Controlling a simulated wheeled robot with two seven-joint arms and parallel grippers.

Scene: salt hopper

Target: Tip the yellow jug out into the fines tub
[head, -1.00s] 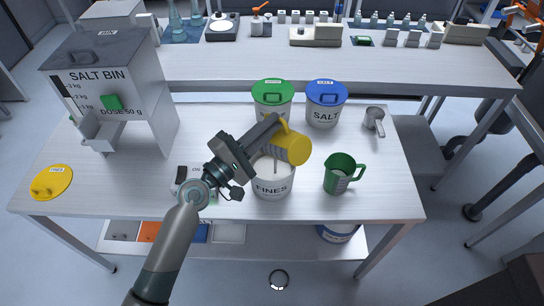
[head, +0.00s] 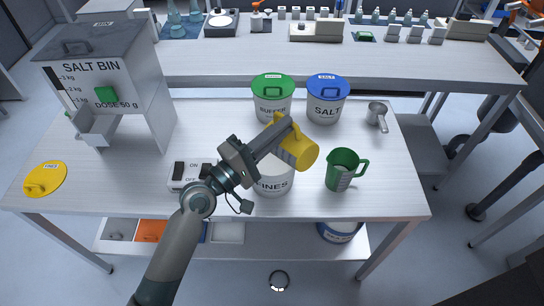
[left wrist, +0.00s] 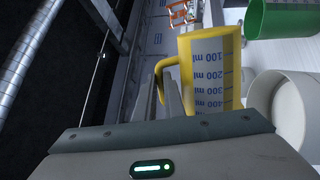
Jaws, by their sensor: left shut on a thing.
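My left gripper (head: 281,131) is shut on the handle of the yellow jug (head: 301,150). The jug is tilted and held over the right part of the open white fines tub (head: 273,186), hiding part of its mouth. In the left wrist view the jug (left wrist: 212,70) shows its blue millilitre marks, and the gripper fingers (left wrist: 175,100) meet its handle. A white tub (left wrist: 290,110) shows beside the jug there. I cannot see any material falling or what is inside the jug. My right gripper is not in view.
A green jug (head: 343,170) stands close right of the tub. Lidded buffer (head: 272,100) and salt (head: 326,103) tubs stand behind. A switch box (head: 188,174) sits left of the tub, the salt bin (head: 105,85) farther left. A yellow lid (head: 44,179) lies at the left edge.

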